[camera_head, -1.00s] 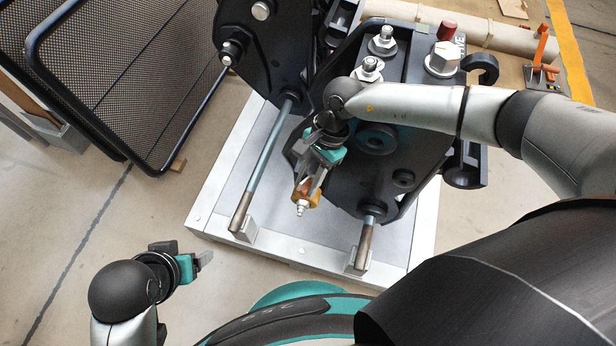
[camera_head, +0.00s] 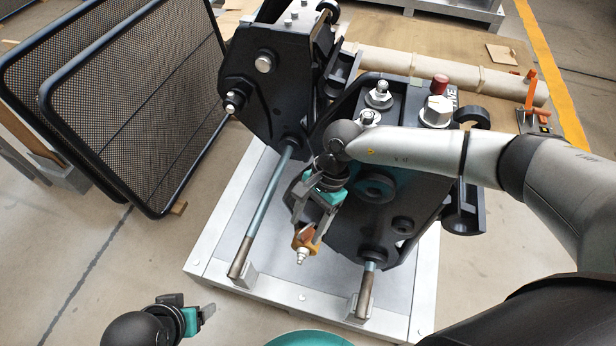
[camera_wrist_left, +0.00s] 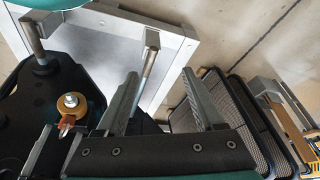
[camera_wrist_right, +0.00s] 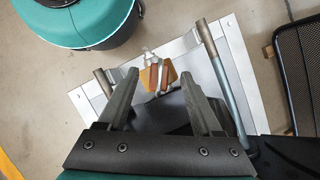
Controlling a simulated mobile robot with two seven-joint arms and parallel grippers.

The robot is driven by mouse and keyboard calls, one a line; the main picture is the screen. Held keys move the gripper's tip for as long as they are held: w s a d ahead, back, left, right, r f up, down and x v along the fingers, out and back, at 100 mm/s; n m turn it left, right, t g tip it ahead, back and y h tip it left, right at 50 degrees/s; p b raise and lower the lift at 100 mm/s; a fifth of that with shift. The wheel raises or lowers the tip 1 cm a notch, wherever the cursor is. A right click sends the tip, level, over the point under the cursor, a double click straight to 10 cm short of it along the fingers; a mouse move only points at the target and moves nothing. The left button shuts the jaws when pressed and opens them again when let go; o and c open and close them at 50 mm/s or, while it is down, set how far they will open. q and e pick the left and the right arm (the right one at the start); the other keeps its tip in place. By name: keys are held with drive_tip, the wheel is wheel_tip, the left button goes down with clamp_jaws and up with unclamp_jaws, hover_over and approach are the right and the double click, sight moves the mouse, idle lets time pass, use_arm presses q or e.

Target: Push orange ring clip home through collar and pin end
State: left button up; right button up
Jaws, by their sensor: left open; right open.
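A brass-coloured collar (camera_wrist_right: 171,73) sits on a silver pin end (camera_wrist_right: 147,57) of the black coupler (camera_head: 345,225). The orange-brown ring clip (camera_wrist_right: 154,78) is at the collar; how deep it sits I cannot tell. In the head view the collar (camera_head: 303,239) and pin end (camera_head: 302,256) show just below my right gripper (camera_head: 312,228). In the right wrist view its open fingers (camera_wrist_right: 160,77) stand either side of the clip, with no clear contact. The collar (camera_wrist_left: 72,102) and clip (camera_wrist_left: 66,122) also show in the left wrist view. My left gripper (camera_head: 210,310) is open and empty, away at lower left.
Two steel rods (camera_head: 265,210) (camera_head: 367,290) stick out over the pale metal pallet (camera_head: 300,297) around the coupler. Black mesh panels (camera_head: 130,110) stand at the left. A cardboard tube (camera_head: 450,70) lies behind.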

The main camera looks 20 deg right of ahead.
use_arm(q)
drive_tip(key=s+a+f+p, duration=0.1)
drive_tip(key=s+f+p, duration=0.1)
drive_tip(key=f, duration=0.4)
drive_tip(key=s+a+f+g+p, duration=0.1)
drive_tip(key=s+f+p, duration=0.2)
drive_tip(key=f, duration=0.3)
drive_tip(key=shift+g+p, duration=0.3)
drive_tip(key=shift+p, duration=0.2)
use_arm(e)
wheel_tip(320, 180, up, 18)
drive_tip(key=shift+f, duration=0.25)
use_arm(q)
drive_tip(key=shift+f, duration=0.15)
